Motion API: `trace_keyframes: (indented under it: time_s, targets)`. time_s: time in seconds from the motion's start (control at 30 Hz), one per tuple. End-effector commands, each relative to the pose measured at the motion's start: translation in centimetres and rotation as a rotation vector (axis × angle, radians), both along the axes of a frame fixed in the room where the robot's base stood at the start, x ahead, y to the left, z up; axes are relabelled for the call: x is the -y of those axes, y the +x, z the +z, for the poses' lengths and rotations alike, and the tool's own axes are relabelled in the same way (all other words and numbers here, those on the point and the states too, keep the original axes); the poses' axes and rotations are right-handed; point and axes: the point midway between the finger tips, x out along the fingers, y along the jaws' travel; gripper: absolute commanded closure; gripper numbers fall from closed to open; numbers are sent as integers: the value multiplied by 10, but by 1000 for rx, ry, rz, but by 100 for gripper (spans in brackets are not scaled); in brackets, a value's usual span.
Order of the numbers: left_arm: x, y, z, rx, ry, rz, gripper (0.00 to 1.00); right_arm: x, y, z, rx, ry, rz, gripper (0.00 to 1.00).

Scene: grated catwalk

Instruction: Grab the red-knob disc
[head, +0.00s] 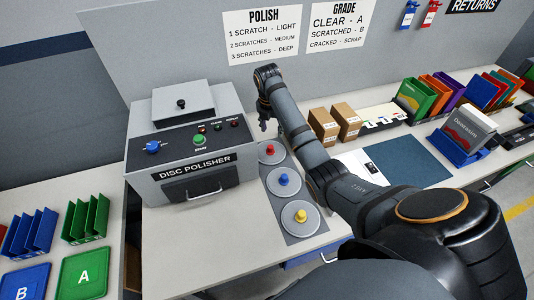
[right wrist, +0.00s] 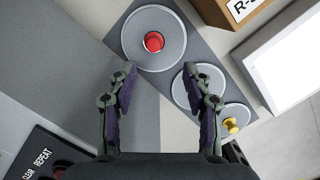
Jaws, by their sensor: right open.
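The red-knob disc (head: 270,151) is a round grey disc with a red knob, lying at the far end of a dark strip on the bench, right of the disc polisher. In the right wrist view the red-knob disc (right wrist: 153,41) shows whole, just beyond the fingertips. My right gripper (head: 270,124) hangs above and slightly behind it, pointing down. In the wrist view my right gripper (right wrist: 160,74) is open, with nothing between its fingers. My left gripper is not in view.
The blue-knob disc (head: 284,181) and the yellow-knob disc (head: 300,216) lie in line nearer me on the strip. The disc polisher (head: 185,155) stands close on the left. Small cardboard boxes (head: 335,122) stand right of my forearm. A wall rises behind.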

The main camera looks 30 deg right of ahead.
Motion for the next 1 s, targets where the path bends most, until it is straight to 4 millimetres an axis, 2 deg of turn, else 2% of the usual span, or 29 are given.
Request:
trace_keyframes:
  time_s: [0.03,0.13,0.33,0.6,0.83,1.0]
  targets:
    - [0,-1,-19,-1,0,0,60,0,1,-16,4,-1,1,50]
    - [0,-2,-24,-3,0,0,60,0,1,-22,5,-1,3,50]
    - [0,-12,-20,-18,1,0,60,1,2,-25,5,-1,3,50]
    - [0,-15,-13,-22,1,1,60,6,5,-66,4,0,0,50]
    - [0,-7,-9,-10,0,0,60,5,7,-76,4,0,2,50]
    - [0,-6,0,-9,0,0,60,3,13,-104,4,0,0,50]
